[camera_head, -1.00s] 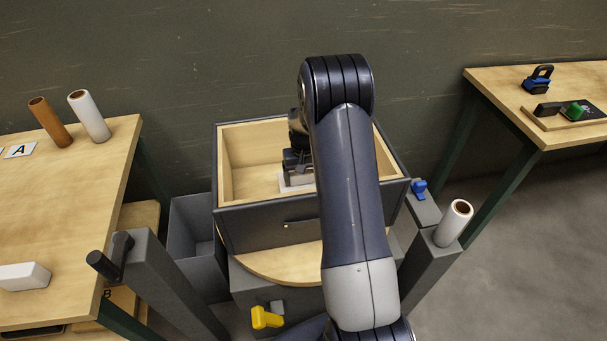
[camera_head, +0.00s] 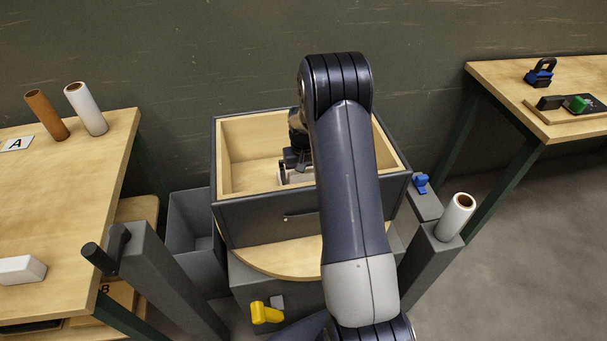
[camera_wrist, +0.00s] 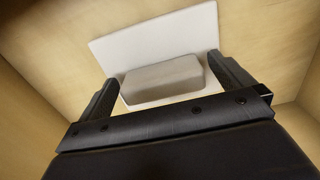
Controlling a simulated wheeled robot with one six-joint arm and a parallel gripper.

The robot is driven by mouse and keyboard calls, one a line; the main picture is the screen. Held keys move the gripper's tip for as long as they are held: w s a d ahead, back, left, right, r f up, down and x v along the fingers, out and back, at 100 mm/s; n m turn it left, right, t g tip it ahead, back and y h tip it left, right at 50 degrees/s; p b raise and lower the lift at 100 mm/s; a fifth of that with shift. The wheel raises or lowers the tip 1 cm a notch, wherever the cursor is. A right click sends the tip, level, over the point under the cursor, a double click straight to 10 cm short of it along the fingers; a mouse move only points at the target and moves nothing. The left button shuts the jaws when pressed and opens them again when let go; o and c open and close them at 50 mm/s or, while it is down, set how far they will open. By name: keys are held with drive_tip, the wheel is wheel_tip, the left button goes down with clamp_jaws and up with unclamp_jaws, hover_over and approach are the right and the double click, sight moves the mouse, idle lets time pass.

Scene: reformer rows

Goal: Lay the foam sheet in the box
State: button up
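The box (camera_head: 250,205) is an open, dark-sided box with a pale wood inside, standing in the middle of the head view. My gripper (camera_wrist: 163,66) is down inside it, partly hidden behind my arm in the head view. In the wrist view a thin white sheet (camera_wrist: 120,48), which looks like the foam sheet, is inside the box with a pale block (camera_wrist: 162,78) on its upper face. My two fingers stand on either side of the block, very close to its ends. Contact is unclear. A white bit shows under my gripper in the head view (camera_head: 298,177).
Box walls rise close around my gripper. A left table (camera_head: 75,200) carries two rolls (camera_head: 87,109) and a white block (camera_head: 22,270). A right table (camera_head: 500,105) holds a blue-black tool (camera_head: 540,72). Grey posts and a grey bin (camera_head: 190,225) flank the box.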

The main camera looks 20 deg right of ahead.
wheel_tip(320, 180, up, 11)
drive_tip(key=shift+p, duration=0.3)
idle(0.4)
drive_tip(key=shift+f, duration=0.15)
wheel_tip(320, 180, down, 11)
drive_tip(key=shift+r+b, duration=0.1)
drive_tip(key=shift+b, duration=0.25)
drive_tip(key=shift+r+p, duration=1.2)
drive_tip(key=shift+r, duration=0.45)
